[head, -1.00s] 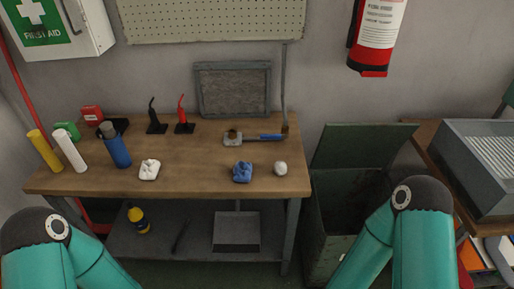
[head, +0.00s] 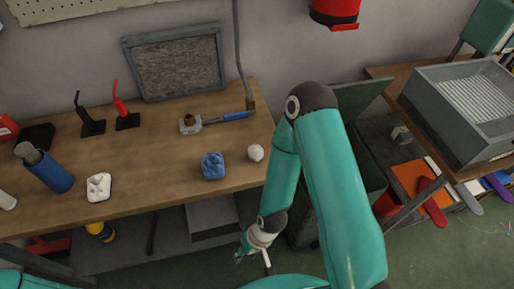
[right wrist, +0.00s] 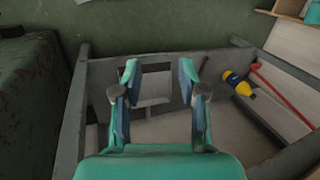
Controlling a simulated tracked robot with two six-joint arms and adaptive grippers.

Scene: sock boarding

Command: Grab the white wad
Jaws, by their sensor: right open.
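A small round white wad (head: 256,153) sits on the wooden workbench (head: 150,165) near its right front corner. A lumpy white piece (head: 98,187) lies farther left near the front edge, and a lumpy blue piece (head: 213,166) lies between them. My right gripper (head: 254,258) is low in front of the bench, below and apart from the round wad. In the right wrist view my right gripper (right wrist: 159,68) has its fingers apart with nothing between them, facing the bench's lower shelf. No wad shows in that view. My left gripper is out of view.
A blue bottle (head: 45,168), black and red stands and a blue-handled tool (head: 237,116) are on the bench. A green bin, partly hidden by my right arm, stands right of it. A yellow-and-dark bottle (right wrist: 238,83) lies on the lower shelf.

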